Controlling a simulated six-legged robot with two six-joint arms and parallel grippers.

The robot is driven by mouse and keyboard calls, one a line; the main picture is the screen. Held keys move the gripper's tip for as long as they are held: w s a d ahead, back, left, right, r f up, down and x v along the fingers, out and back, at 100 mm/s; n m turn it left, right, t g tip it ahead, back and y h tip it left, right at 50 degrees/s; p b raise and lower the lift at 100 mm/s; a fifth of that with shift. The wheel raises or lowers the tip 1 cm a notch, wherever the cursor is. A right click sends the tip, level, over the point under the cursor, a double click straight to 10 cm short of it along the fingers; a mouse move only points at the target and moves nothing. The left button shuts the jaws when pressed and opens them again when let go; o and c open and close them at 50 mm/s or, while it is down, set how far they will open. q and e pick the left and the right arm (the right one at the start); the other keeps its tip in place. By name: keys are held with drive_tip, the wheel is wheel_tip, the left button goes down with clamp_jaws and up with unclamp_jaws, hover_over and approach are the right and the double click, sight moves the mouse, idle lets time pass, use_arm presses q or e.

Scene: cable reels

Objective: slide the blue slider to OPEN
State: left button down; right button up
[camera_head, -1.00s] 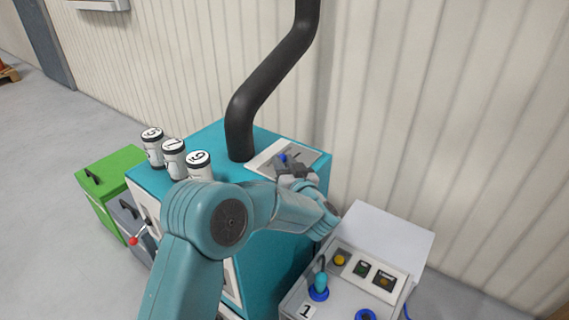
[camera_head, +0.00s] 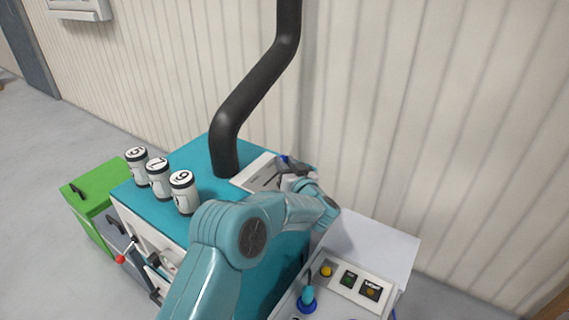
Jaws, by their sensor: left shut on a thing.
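The blue slider (camera_head: 284,158) is a small blue knob at the right end of the pale slider panel (camera_head: 246,181), on top of the teal cabinet (camera_head: 208,151). My left gripper (camera_head: 286,170) is shut on the slider; its grey fingers and my wrist hide most of the knob and part of the panel. Any OPEN marking on the panel is too small or covered to read. My right gripper is out of view.
A thick black pipe (camera_head: 250,100) rises from the cabinet just left of the panel. Several numbered canisters (camera_head: 159,181) stand at the cabinet's left. A grey control console (camera_head: 370,245) with buttons and a blue-based joystick is at the lower right. A ribbed wall stands behind.

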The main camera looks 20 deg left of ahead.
use_arm(q)
drive_tip(key=shift+w+d+r, duration=0.1)
drive_tip(key=shift+r, duration=0.05)
drive_tip(key=c, duration=0.9)
unclamp_jaws()
drive_tip(key=shift+o, duration=0.2)
drive_tip(key=shift+w+f, duration=0.1)
drive_tip(key=shift+f, duration=0.1)
drive_tip(key=shift+r, duration=0.1)
drive_tip(key=shift+s+d, duration=0.35)
drive_tip(key=shift+d, duration=0.05)
drive_tip(key=p+v, duration=0.3)
drive_tip(key=v, duration=1.2)
drive_tip(key=shift+s, duration=0.35)
